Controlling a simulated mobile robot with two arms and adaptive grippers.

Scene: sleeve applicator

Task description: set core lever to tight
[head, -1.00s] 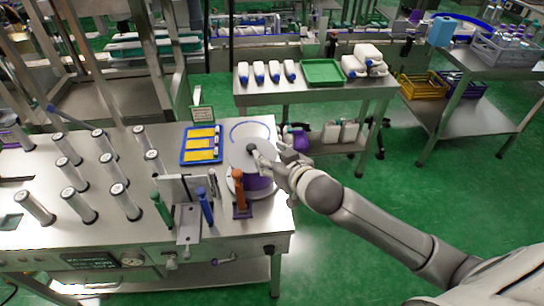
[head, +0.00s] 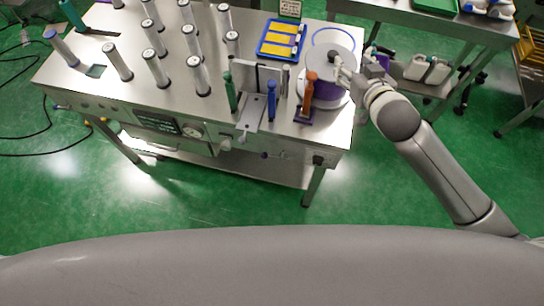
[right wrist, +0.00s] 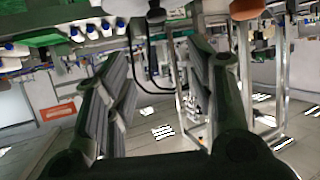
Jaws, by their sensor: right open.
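Upright handles stand at the right end of the steel workbench (head: 100,75): a green one (head: 230,92), a blue one (head: 271,100) and an orange one (head: 308,92) on a purple base. A small dark handle (head: 277,155) sticks out of the bench's front. I cannot tell which is the core lever, and no setting mark is readable. A roll with a grey top and purple core (head: 329,88) stands behind the orange handle. My right gripper (head: 338,66) is over the roll's right side; contact is unclear. Its fingers are apart and empty in the right wrist view (right wrist: 160,60). My left gripper is not in view.
Several silver cylinders (head: 156,68) stand on the bench's left part. A blue tray (head: 281,39) with yellow pieces lies behind the handles. A second steel table (head: 440,24) stands at the back right. The green floor in front of the bench is clear.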

